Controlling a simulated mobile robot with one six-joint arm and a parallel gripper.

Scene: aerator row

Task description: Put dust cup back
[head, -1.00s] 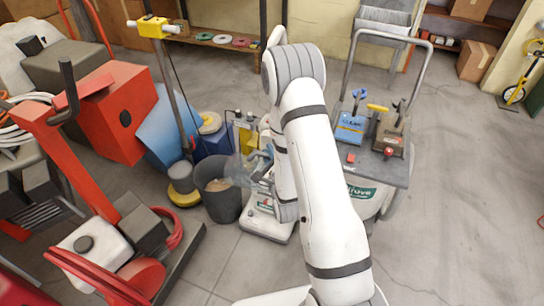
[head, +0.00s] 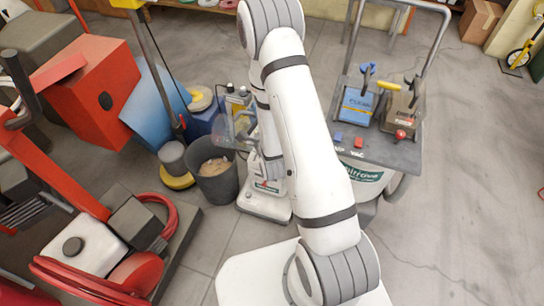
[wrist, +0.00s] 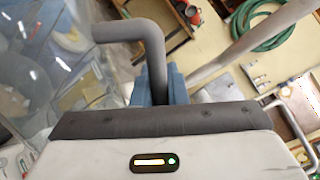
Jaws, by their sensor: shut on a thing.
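The dust cup (head: 241,128) is a clear container, seen in the head view just left of my arm, raised near the upright vacuum (head: 262,200). In the wrist view its clear wall (wrist: 35,70) fills the left side. Its grey bent handle (wrist: 135,30) runs down between the blue pads of my gripper (wrist: 163,86), which is shut on it. In the head view my arm hides the gripper and part of the cup. The vacuum is white with a red and green label; my arm covers its right part.
A dark bin (head: 218,183) with tan debris in it stands left of the vacuum. A grey-topped cart (head: 380,150) carrying a blue box is on the right. Red machines (head: 95,95) crowd the left. The floor at far right is open.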

